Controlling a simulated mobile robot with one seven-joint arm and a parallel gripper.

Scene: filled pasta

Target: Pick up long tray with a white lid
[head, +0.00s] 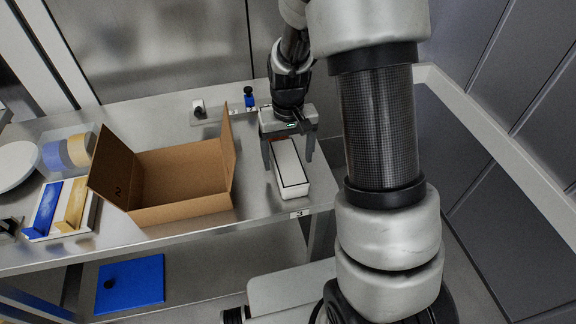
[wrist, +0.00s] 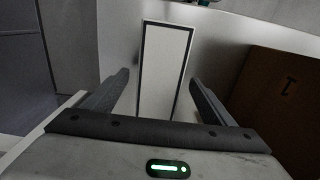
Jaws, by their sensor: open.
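The long tray with a white lid (head: 290,168) is a narrow white box with a dark border line around its top. It lies on the metal table near the table's right end. My gripper (head: 288,160) is above the tray's far part, pointing down, with its two fingers apart on either side of it. In the wrist view the tray's lid (wrist: 164,68) runs lengthwise between the open fingers (wrist: 160,82). No contact between fingers and tray is clear. The tray's near end in the wrist view is hidden by the gripper body.
An open cardboard box (head: 180,180) stands left of the tray; its wall (wrist: 285,105) is at the right in the wrist view. Farther left are a clear container with tape-like rolls (head: 67,152) and a white plate (head: 16,165). The table edge is close by.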

